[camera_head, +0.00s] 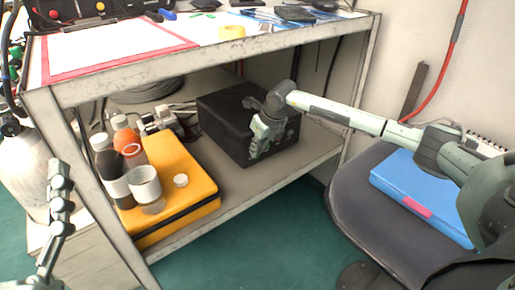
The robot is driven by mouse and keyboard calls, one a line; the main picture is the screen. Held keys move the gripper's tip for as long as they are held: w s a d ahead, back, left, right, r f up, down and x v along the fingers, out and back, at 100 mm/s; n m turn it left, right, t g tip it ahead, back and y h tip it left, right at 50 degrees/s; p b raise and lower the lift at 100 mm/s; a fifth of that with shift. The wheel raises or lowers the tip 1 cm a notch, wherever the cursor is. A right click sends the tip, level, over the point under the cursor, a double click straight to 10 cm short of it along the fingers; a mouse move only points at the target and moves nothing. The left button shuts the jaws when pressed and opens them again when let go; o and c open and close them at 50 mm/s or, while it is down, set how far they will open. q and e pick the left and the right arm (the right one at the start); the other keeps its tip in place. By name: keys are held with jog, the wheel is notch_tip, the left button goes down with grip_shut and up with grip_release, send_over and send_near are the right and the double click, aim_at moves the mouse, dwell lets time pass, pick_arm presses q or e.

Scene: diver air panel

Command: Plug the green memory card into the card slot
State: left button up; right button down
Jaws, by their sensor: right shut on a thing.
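My right gripper (260,143) is at the front of a black box (222,131) on the lower shelf, pointing down. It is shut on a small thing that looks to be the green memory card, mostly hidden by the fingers. I cannot tell whether the card touches the box. The card slot cannot be made out; the box's front is partly behind my gripper. My left arm (60,200) shows at the lower left, and its gripper cannot be made out.
An orange case (190,178) with bottles (108,165) and a white cup (144,184) stands left on the lower shelf (245,193). The upper shelf edge (180,72) runs above my right gripper. A blue case (415,190) lies on a dark chair (350,205) at right.

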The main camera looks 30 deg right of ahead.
jog(key=shift+w, duration=0.25)
jog(key=c, duration=1.6)
grip_release()
jog(key=v, duration=1.2)
